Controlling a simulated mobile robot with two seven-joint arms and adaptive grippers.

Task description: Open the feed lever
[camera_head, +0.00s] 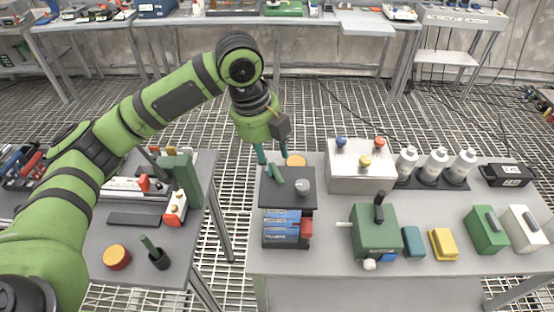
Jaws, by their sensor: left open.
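A green machine (376,237) stands on the right-hand table. A short black lever (379,208) stands upright on its top, and a pale rod (343,224) sticks out to its left. No label shows which part is the feed lever. My left gripper (268,164) points down over the back left of this table, above a dark plate (288,199). It is open, with its teal fingers apart and nothing seen between them. It is left of and behind the green machine, clear of the lever. My right gripper is not in view.
Blue boxes (281,226) stand in front of the plate. A pale box with coloured knobs (361,172) and white bottles (436,163) line the back. Teal, yellow, green and white blocks lie right of the machine. A gap separates the left table (189,259).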

